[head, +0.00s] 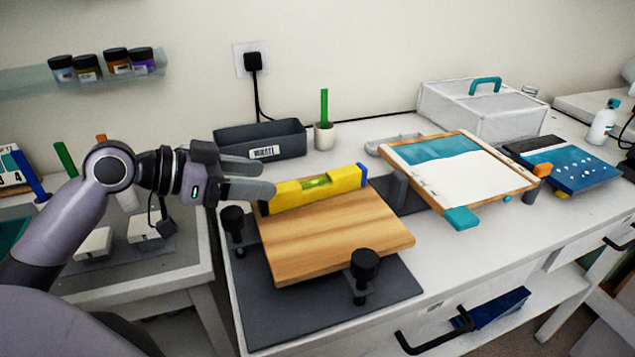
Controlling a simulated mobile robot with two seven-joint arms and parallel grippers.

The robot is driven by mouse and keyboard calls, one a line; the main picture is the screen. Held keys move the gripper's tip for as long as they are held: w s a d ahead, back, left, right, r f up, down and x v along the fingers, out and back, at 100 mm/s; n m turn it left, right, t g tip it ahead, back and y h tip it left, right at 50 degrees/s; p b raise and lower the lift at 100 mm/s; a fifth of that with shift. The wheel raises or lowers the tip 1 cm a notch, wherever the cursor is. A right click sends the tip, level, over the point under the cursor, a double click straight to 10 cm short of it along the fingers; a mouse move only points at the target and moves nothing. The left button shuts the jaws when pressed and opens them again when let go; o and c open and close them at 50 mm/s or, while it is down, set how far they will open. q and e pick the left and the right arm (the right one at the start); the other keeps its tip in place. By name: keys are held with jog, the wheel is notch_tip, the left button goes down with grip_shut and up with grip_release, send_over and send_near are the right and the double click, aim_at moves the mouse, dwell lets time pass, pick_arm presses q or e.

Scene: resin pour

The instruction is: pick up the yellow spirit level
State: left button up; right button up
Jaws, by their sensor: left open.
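The yellow spirit level (335,181) has blue ends and a green vial in its middle. It stands on the back edge of a wooden board (330,235). My left gripper (262,179) is open, with its fingers pointing right at the left end of the level. The lower finger overlaps that end in the picture; I cannot tell whether it touches. The level's left tip is partly hidden by this finger. My right gripper is not in view.
The board lies on a dark mat (270,319) with black knobs (365,263) around it. A dark bin (262,140) stands behind the gripper. A white cup (325,136) with a green stick is behind the level. A tilted framed panel (462,172) stands to the right.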

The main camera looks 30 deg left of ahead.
aim_at(287, 186)
pick_arm(q)
jog(key=shift+s+f+p+x, duration=0.15)
jog(key=shift+p+x, duration=0.15)
jog(key=shift+x, duration=1.1)
jog(key=shift+s+f+p+x, duration=0.1)
jog(key=shift+f+p+x, duration=0.15)
jog(key=shift+x, duration=1.15)
jog(key=shift+d, duration=0.1)
jog(key=shift+r, duration=0.1)
grip_shut()
notch_tip(287, 186, up, 20)
jog(key=p, duration=0.2)
jog(key=shift+p, duration=0.3)
